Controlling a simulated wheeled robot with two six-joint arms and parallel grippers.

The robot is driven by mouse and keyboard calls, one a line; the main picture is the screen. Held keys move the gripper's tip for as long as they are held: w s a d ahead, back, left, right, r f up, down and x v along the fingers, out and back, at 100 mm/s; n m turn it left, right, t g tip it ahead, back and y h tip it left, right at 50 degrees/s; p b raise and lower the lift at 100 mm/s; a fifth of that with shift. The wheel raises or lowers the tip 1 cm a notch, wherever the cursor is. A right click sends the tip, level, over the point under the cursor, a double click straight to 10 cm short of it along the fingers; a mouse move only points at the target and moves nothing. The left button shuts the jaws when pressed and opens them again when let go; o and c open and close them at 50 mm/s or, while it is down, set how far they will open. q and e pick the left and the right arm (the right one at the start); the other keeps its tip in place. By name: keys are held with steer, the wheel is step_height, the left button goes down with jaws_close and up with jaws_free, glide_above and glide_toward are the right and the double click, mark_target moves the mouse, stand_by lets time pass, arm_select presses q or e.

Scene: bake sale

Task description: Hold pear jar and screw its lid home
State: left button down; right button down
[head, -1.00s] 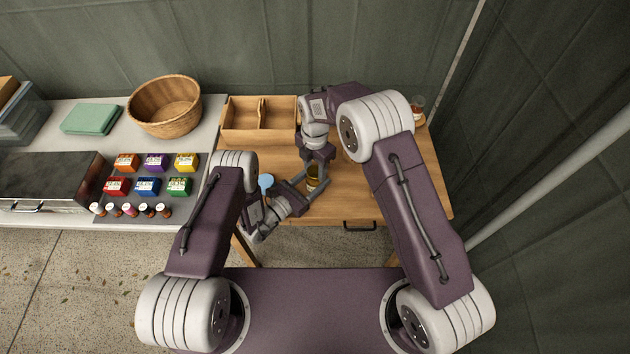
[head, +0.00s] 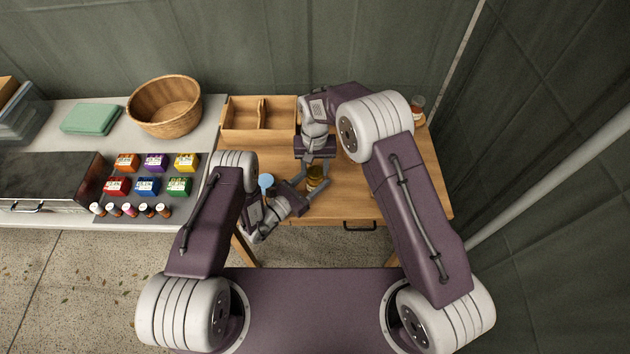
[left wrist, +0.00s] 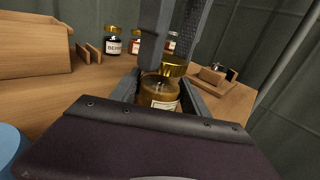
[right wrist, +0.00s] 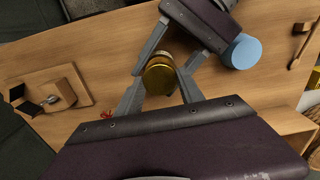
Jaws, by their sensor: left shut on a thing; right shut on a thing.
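The pear jar (left wrist: 158,94) is a glass jar with amber contents and a pale label, upright at the wooden table (head: 345,207). My left gripper (left wrist: 160,92) is shut around its body from the side. The gold lid (left wrist: 174,69) is at the jar's mouth, between the fingers of my right gripper (right wrist: 160,92), which comes down from above. The lid also shows from above in the right wrist view (right wrist: 159,76). In the left wrist view it looks slightly off the jar's centre; I cannot tell how far it is seated. The label's wording is unreadable.
A light blue round thing (head: 266,181) is close beside my left gripper. A divided wooden box (head: 243,118) stands at the table's back left. Several labelled jars, one a berry jar (left wrist: 113,42), stand farther back. A wooden board with a dark-ended tool (right wrist: 62,90) lies to one side.

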steer(key=c, duration=0.7)
jaws_free()
steer(key=shift+c, duration=0.2)
steer(key=shift+r, duration=2.3)
steer(key=shift+c, duration=0.4)
